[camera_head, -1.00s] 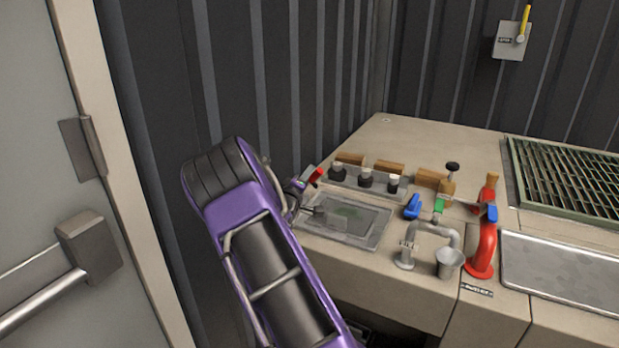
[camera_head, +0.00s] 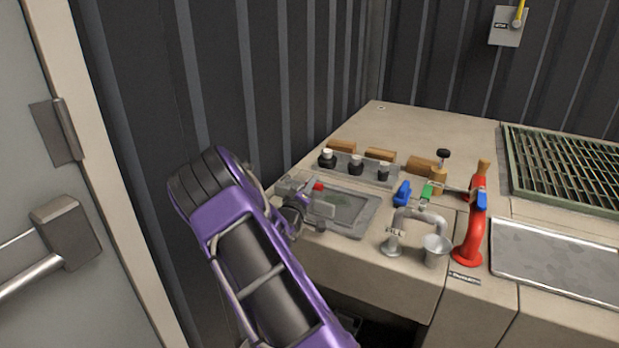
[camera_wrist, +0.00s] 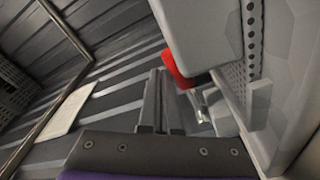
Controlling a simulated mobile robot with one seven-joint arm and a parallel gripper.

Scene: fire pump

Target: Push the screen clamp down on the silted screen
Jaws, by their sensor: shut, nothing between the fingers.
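The screen clamp's red handle (camera_head: 318,187) shows as a small red patch at the frame's left edge, and also in the wrist view (camera_wrist: 178,68). My gripper (camera_head: 322,209) is shut and empty at the screen's left side, just below the red handle in the picture. In the wrist view its fingers (camera_wrist: 162,92) are together beside the red handle. Whether they touch it, and whether the clamp is fully down, I cannot tell.
A corrugated wall rises close on the left; a door (camera_head: 22,190) is farther left.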

